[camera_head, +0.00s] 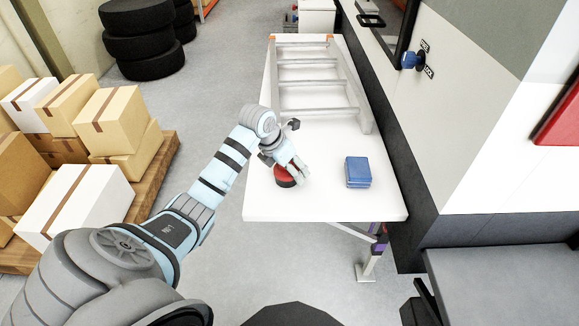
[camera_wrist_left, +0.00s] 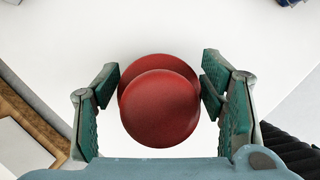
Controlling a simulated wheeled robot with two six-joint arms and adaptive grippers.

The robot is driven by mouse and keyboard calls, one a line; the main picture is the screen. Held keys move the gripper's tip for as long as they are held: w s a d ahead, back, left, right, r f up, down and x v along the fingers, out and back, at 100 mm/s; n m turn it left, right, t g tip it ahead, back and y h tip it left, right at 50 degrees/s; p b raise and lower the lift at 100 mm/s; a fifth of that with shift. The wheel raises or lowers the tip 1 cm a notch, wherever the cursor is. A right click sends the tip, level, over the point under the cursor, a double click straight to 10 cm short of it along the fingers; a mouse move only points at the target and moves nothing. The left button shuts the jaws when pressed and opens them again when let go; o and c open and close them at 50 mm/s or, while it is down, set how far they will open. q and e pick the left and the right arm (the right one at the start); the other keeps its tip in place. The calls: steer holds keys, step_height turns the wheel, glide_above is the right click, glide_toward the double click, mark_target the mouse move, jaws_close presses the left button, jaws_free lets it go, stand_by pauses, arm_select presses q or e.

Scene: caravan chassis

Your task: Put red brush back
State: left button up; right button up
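The red brush (camera_head: 286,177) is at the front left of the white table (camera_head: 335,207), partly covered by my left gripper (camera_head: 296,170). In the left wrist view the round red brush (camera_wrist_left: 160,110) lies between the two green-padded fingers of my left gripper (camera_wrist_left: 160,82). The fingertips are at or very near its two sides. Whether they press on it, or whether it is lifted off the table, I cannot tell. I do not see my right gripper.
A blue block (camera_head: 358,172) lies right of the brush. A grey ladder-like frame (camera_head: 317,94) takes up the back of the table. The white caravan wall (camera_head: 440,120) rises along the right side. Boxes on a wooden pallet (camera_head: 150,180) stand left; tyres (camera_head: 145,40) are behind.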

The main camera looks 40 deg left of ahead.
arm_select(q)
steer(key=shift+s+r, duration=0.1)
steer(key=shift+r, duration=0.1)
steer(key=p+v, duration=0.1)
steer(key=v, duration=1.1)
